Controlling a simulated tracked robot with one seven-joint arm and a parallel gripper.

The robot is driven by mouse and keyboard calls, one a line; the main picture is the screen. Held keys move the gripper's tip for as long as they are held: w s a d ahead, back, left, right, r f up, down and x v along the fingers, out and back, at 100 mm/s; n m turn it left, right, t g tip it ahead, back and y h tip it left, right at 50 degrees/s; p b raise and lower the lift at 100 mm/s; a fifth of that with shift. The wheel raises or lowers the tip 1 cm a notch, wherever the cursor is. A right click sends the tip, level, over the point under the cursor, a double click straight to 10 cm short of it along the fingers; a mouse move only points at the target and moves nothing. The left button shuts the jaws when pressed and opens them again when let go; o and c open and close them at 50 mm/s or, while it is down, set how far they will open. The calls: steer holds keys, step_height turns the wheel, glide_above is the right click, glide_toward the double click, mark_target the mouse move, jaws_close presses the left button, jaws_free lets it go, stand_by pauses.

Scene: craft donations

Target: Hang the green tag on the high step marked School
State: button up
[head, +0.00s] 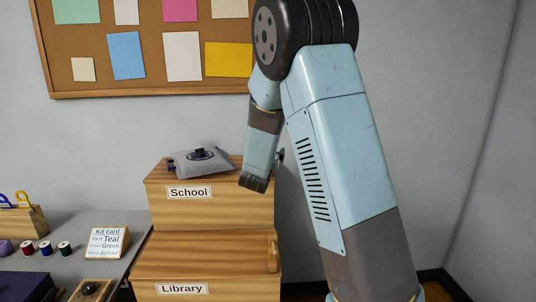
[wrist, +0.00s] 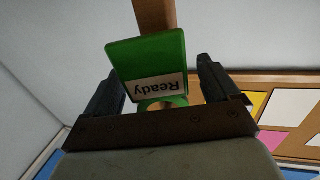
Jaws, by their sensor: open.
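The green tag (wrist: 150,58) shows in the wrist view with a white label reading "Ready", upside down in the picture. Its ring (wrist: 176,100) is at the palm end. My open gripper (wrist: 161,62) has one finger on each side of the tag, with a gap at the right finger. A wooden piece (wrist: 155,14) lies behind the tag. I cannot tell whether the ring is around it. The high step (head: 215,215) marked School shows in the head view. My arm covers its right end, and my gripper and the tag cannot be made out there.
The lower Library step (head: 200,262) has an upright wooden post (head: 272,251) at its right. A grey object (head: 204,164) with dark parts rests on the School step. A kit card (head: 107,243) and thread spools (head: 46,248) are at left. A pinboard (head: 150,92) hangs behind.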

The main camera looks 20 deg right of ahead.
steer(key=s+a+r+n+g+y, duration=0.1)
steer(key=s+a+r+y, duration=0.15)
steer(key=s, duration=0.45)
steer(key=s+a+r+n+g+y, duration=0.2)
steer(key=s+a+y, duration=0.15)
steer(key=s, duration=0.35)
steer(key=s+a+r+n+g+y, duration=0.1)
steer(key=s+a+r+y, duration=0.15)
steer(key=s, duration=0.55)
steer(key=s+d+g, duration=0.3)
steer(key=s, duration=0.8)
steer(key=s+d+n+g, duration=0.1)
steer(key=s+d+g, duration=0.2)
steer(key=s, duration=0.8)
steer(key=shift+d+f+g+h, duration=0.2)
steer(key=shift+d+g+h, duration=0.15)
steer(key=shift+d, duration=0.3)
stand_by(0.9)
